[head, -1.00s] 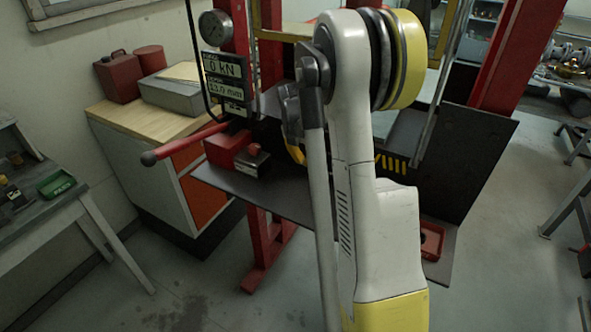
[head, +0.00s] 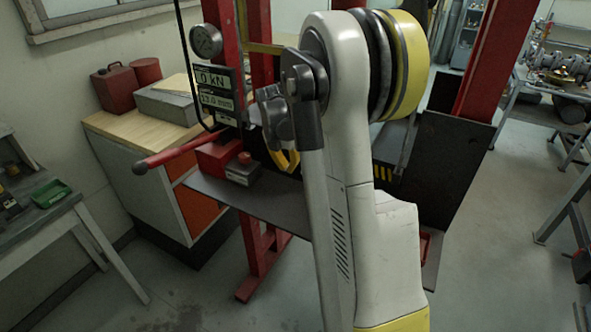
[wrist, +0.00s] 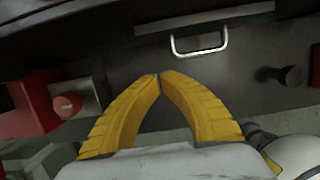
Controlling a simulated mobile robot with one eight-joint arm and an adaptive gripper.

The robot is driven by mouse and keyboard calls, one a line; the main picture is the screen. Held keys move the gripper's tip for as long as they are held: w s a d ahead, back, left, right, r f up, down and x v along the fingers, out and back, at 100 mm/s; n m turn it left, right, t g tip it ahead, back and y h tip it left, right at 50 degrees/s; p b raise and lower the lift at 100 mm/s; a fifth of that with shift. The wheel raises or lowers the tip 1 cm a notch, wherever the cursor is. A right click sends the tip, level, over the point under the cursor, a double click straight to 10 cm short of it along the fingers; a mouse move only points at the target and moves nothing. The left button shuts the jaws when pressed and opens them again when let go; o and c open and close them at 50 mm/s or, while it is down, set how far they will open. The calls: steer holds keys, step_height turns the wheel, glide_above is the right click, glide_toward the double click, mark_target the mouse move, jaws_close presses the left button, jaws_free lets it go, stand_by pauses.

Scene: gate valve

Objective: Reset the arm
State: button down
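My arm stands raised in the middle of the head view, in front of the red press frame (head: 228,65). My gripper (wrist: 159,76) shows in the wrist view as two yellow ribbed fingers. Their tips meet, and I see nothing between them. In the head view only a little of the yellow gripper (head: 288,158) shows; my arm hides the rest. The gripper is near the dark press plate, to the right of a red block (head: 216,155). In the wrist view a metal handle (wrist: 199,50) lies beyond the fingertips, apart from them.
A red lever (head: 180,150) sticks out left from the press. A gauge (head: 206,41) and digital displays (head: 216,88) hang on it. A wooden-topped cabinet (head: 130,132) stands behind at left, a workbench (head: 60,208) at far left. A red knob (wrist: 68,106) shows left of the fingers. Open floor lies at right.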

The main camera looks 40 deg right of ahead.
steer(key=p+v, duration=0.1)
steer(key=v, duration=0.4)
steer(key=s+a+r+m+t+b, duration=0.25)
steer(key=s+a+m, duration=0.2)
steer(key=a, duration=0.35)
steer(key=s+a+r+m+t+b, duration=0.1)
steer(key=s+a+m+b, duration=0.2)
steer(key=a+m, duration=0.35)
steer(key=s+a+f+m+t+y+b, duration=0.1)
steer(key=s+a+f+m+b, duration=0.1)
steer(key=s+a+m, duration=0.3)
steer(key=s+a+f+m+t+y+b, duration=0.1)
steer(key=s+a+f+m, duration=0.3)
steer(key=a, duration=0.5)
steer(key=shift+s+f+m+y+b, duration=0.3)
steer(key=shift+s+m+b, duration=0.2)
steer(key=shift+s+m, duration=0.6)
steer(key=shift+s+a+t, duration=0.1)
steer(key=shift+s+t, duration=0.05)
steer(key=shift+t, duration=0.1)
